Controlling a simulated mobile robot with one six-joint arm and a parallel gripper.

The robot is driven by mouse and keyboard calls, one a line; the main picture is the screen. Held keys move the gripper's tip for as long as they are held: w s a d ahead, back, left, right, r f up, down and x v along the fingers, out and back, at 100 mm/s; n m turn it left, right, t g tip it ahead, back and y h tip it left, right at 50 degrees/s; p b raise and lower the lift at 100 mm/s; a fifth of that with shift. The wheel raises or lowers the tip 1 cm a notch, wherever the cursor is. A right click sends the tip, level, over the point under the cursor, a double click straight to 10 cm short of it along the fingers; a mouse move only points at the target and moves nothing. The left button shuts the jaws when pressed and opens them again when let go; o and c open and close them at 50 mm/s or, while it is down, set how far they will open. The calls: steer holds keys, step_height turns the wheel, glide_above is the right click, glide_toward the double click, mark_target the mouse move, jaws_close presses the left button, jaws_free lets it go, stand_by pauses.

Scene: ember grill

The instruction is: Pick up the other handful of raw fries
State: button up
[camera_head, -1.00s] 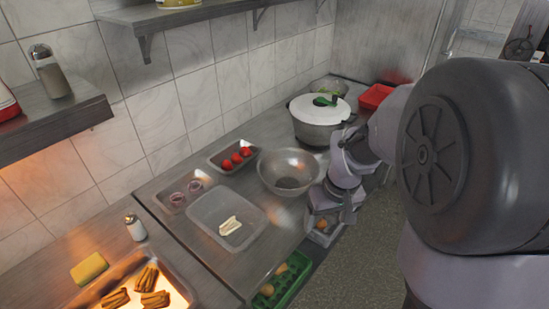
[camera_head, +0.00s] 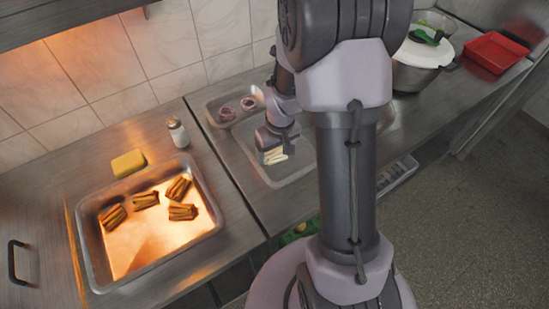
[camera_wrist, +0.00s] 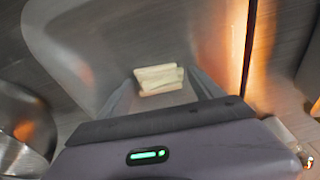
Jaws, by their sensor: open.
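In the wrist view the fries (camera_wrist: 160,79) show between the two spread fingers of my gripper (camera_wrist: 163,92). The gripper is open and empty. The wrist picture is blurred, so I cannot tell how high the fingers are above the fries.
A lit metal tray (camera_head: 214,225) with several browned bundles of fries stands at the left. A yellow sponge (camera_head: 128,163) and a shaker (camera_head: 178,132) are behind it. A tray of onion rings (camera_head: 217,121), a lidded pot (camera_head: 418,73) and a red tray (camera_head: 496,53) are further back.

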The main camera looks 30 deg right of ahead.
mark_target(275, 153)
steer(key=c, duration=1.1)
steer(key=shift+o, duration=0.2)
step_height(275, 153, up, 12)
steer(key=p, duration=0.6)
steer(key=shift+r, duration=0.25)
